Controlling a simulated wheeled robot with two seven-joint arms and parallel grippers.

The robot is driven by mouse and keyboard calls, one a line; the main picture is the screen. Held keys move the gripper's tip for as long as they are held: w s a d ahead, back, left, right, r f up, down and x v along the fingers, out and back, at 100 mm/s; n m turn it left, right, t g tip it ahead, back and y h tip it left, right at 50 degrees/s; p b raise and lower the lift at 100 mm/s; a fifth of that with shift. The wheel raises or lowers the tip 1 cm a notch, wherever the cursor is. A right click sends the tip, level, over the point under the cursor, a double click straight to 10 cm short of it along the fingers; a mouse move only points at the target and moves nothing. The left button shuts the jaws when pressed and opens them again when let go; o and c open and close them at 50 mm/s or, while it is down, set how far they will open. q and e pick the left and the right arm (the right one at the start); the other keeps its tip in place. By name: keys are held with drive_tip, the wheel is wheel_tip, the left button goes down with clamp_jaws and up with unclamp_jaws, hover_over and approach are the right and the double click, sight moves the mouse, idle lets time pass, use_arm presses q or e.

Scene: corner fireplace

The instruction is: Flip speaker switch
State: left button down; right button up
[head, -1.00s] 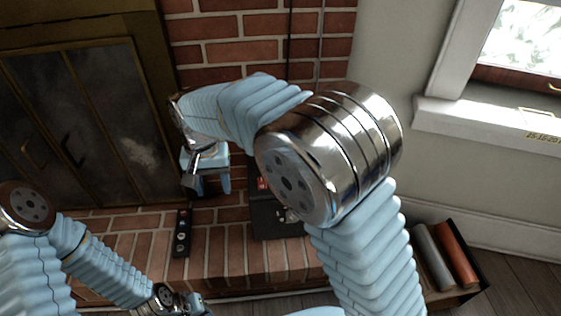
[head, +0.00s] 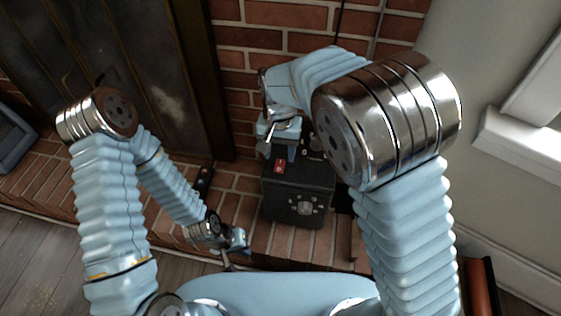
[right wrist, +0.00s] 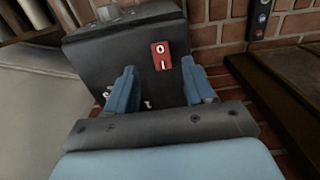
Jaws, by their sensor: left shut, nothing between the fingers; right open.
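The speaker, a black box (head: 300,204), stands on the brick hearth in the head view. Its red rocker switch (head: 280,166) is on the upper face. In the right wrist view the red switch (right wrist: 161,56), marked O and I, is on the dark box (right wrist: 112,55). My right gripper (head: 277,151) is open beside the switch; in the right wrist view its fingers (right wrist: 158,72) are either side of the switch in the picture, empty. Contact cannot be told. My left gripper (head: 232,258) is low, left of the speaker, shut and empty.
A black strip with buttons (head: 203,181) lies on the hearth left of the speaker, partly behind my left arm. The brick wall (head: 270,40) rises behind. Dark fireplace doors (head: 130,70) are at the left. A window sill (head: 505,140) is at the right.

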sight(279, 168)
wheel_tip(279, 168, down, 5)
drive_tip(key=shift+c, duration=0.3)
